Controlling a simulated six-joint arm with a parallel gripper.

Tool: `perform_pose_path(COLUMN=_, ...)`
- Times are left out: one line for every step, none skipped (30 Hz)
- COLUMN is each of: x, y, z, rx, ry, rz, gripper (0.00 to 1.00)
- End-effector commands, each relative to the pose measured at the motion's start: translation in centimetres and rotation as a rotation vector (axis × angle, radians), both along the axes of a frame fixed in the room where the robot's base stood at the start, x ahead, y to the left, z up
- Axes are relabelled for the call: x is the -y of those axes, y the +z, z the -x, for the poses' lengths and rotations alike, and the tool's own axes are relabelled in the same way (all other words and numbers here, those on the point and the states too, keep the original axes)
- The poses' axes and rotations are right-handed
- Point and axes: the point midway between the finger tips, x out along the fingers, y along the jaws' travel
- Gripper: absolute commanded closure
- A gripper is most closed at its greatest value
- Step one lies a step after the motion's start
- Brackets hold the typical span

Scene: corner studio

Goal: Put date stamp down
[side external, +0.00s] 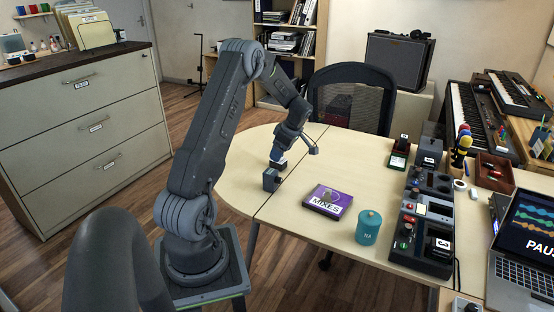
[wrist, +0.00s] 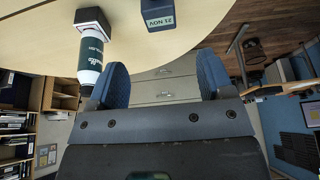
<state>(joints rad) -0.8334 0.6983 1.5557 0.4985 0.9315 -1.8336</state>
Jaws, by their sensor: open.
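The date stamp (side external: 271,180) is a dark grey-blue block that stands on the pale table near its left edge. The wrist view shows it at the top, cut by the frame edge, as a block with a "21 NOV" label (wrist: 159,14). My gripper (side external: 297,150) is open above and behind it, apart from it. In the wrist view, my two blue fingertips (wrist: 160,80) are spread with nothing between them. A green-and-white handled item (wrist: 91,48) with a dark square end shows beside the left finger. Whether it touches that finger is unclear.
A purple "MIXES" box (side external: 328,201) and a teal canister (side external: 367,227) stand to the right on the table (side external: 300,240). Dark consoles (side external: 428,215) and a laptop (side external: 527,245) are farther right. A black chair (side external: 350,97) is behind. The table's left rim is close.

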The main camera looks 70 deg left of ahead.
Motion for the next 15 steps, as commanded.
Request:
perform_pose_path(x=0.1, y=0.4, z=-0.2, rx=0.001, ry=-0.003, rz=-0.001, gripper=0.26)
perform_pose_path(x=0.3, y=0.6, z=-0.3, rx=0.001, ry=-0.009, rz=0.0, gripper=0.26)
perform_pose_path(x=0.7, y=1.2, z=-0.5, rx=0.003, ry=-0.027, rz=0.002, gripper=0.26)
perform_pose_path(x=1.2, y=1.7, z=-0.8, rx=0.006, ry=-0.049, rz=0.004, gripper=0.26)
perform_pose_path(x=1.8, y=2.4, z=-1.2, rx=0.009, ry=-0.08, rz=0.008, gripper=0.26)
perform_pose_path(x=2.9, y=3.5, z=-1.7, rx=0.014, ry=-0.134, rz=0.016, gripper=0.26)
perform_pose_path(x=4.0, y=4.5, z=-2.2, rx=0.017, ry=-0.186, rz=0.022, gripper=0.26)
perform_pose_path(x=5.3, y=5.6, z=-2.7, rx=0.022, ry=-0.246, rz=0.029, gripper=0.26)
perform_pose_path(x=7.2, y=7.2, z=-3.3, rx=0.028, ry=-0.339, rz=0.039, gripper=0.26)
perform_pose_path(x=8.9, y=8.5, z=-3.6, rx=0.032, ry=-0.413, rz=0.046, gripper=0.26)
perform_pose_path(x=10.6, y=9.7, z=-3.9, rx=0.036, ry=-0.492, rz=0.054, gripper=0.26)
perform_pose_path(x=13.0, y=11.2, z=-4.1, rx=0.04, ry=-0.6, rz=0.063, gripper=0.26)
perform_pose_path(x=14.7, y=12.3, z=-4.1, rx=0.043, ry=-0.681, rz=0.069, gripper=0.26)
perform_pose_path(x=16.5, y=13.3, z=-4.0, rx=0.045, ry=-0.762, rz=0.074, gripper=0.26)
perform_pose_path(x=18.8, y=14.5, z=-3.8, rx=0.049, ry=-0.872, rz=0.078, gripper=0.26)
